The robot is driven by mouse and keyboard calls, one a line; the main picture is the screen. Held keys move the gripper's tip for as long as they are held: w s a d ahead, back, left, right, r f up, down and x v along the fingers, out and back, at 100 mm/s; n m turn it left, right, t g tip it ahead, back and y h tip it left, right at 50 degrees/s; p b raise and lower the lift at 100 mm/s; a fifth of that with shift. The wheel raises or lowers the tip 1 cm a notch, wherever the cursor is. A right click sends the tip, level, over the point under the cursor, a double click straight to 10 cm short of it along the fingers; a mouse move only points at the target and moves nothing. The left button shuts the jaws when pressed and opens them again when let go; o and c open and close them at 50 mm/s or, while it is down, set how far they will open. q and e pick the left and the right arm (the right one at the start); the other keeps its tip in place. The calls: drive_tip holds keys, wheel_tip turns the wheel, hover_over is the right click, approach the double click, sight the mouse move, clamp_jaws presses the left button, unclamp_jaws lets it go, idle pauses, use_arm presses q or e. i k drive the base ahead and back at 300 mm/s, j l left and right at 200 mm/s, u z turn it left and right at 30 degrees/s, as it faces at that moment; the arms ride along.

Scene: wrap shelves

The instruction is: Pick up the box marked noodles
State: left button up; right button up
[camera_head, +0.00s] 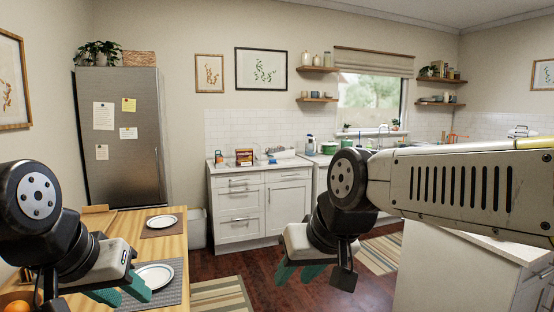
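I cannot make out a box marked noodles in the head view. A small orange-brown boxy item (244,157) stands on the far counter, but any marking on it is too small to read. My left gripper (121,293) hangs over the wooden table at the lower left, with its teal fingers apart and nothing visible between them. My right gripper (298,272) is at the lower middle over the dark floor. Its teal fingers are apart and it looks empty. Both grippers are far from the counter.
The wooden table (118,221) holds white plates (161,221) on mats. A steel fridge (122,135) stands behind it. White cabinets (238,205) line the back wall, with wall shelves (318,69) above. A white island (440,275) is at right. Dark floor (262,265) is open between.

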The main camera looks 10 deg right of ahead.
sight(241, 154)
drive_tip(key=z, duration=0.2)
drive_tip(key=i+l+z, duration=0.3)
drive_tip(key=i+l, duration=0.35)
drive_tip(key=i, duration=0.15)
drive_tip(key=i+l+z, duration=0.15)
drive_tip(key=i, duration=0.25)
drive_tip(key=i+l, duration=0.2)
drive_tip(key=i, duration=0.2)
drive_tip(key=i+j+u, duration=0.1)
drive_tip(key=i+u, duration=0.3)
drive_tip(key=i, duration=0.3)
drive_tip(key=i+l+u, duration=0.15)
drive_tip(key=i+u, duration=0.3)
drive_tip(key=i, duration=1.3)
drive_tip(key=i+u, duration=0.15)
drive_tip(key=i, duration=0.9)
drive_tip(key=i+j, duration=0.15)
drive_tip(key=i, duration=0.3)
drive_tip(key=i+j+z, duration=0.15)
drive_tip(key=i, duration=0.3)
drive_tip(key=i+j, duration=0.15)
drive_tip(key=i, duration=0.25)
